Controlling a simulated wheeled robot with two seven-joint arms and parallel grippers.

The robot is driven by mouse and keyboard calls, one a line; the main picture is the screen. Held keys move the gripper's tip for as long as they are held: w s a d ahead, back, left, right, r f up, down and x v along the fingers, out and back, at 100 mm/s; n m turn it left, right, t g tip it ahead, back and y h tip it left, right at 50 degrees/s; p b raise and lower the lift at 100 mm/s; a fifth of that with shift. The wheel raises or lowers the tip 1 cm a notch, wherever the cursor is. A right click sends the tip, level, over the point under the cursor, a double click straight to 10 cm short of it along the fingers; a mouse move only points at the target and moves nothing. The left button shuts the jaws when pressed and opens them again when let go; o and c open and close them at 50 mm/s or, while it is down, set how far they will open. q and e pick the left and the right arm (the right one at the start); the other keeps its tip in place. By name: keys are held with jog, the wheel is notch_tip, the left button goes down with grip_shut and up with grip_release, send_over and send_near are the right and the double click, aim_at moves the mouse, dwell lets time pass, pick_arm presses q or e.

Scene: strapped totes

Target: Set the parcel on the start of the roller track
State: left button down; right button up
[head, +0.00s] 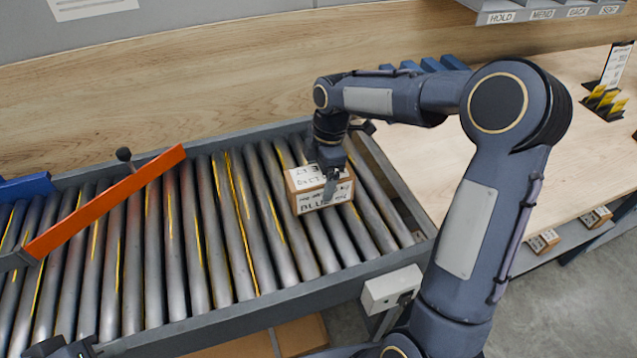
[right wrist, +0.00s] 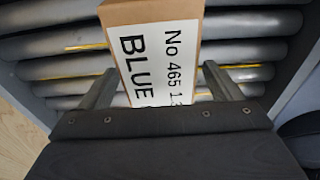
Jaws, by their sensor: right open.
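The parcel (head: 308,202) is a small brown cardboard box with white labels. It sits on the rollers near the right end of the roller track (head: 225,235). My right gripper (head: 331,184) is down at the parcel. In the right wrist view the parcel (right wrist: 150,50) lies between the two spread fingers of the gripper (right wrist: 162,88), with gaps at both sides; its label reads "No 465" and "BLUE". A dark part at the bottom left edge of the head view (head: 68,348) seems to be my left gripper, mostly cut off; its fingers cannot be made out.
An orange bar (head: 105,205) crosses above the rollers at the left, near a blue piece (head: 25,187). A light box (head: 392,288) is on the track's front rail. A wooden bench (head: 590,150) lies to the right, with small boxes (head: 543,241) on a shelf below.

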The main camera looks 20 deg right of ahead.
jog(key=r, duration=0.2)
jog(key=d+r, duration=0.1)
jog(key=r, duration=0.5)
jog(key=shift+s+d+r, duration=0.1)
jog(key=shift+d+r, duration=0.05)
jog(key=shift+r, duration=0.05)
jog(key=s+r+m+t, duration=0.3)
jog(key=s+m, duration=0.7)
jog(key=s, duration=0.5)
jog(key=s+a+f+m+t+y, duration=0.2)
jog(key=s+f+m, duration=0.3)
jog(key=s+m, duration=0.4)
jog(key=shift+s+a+t, duration=0.3)
jog(key=shift+s+a, duration=0.1)
jog(key=shift+s, duration=0.05)
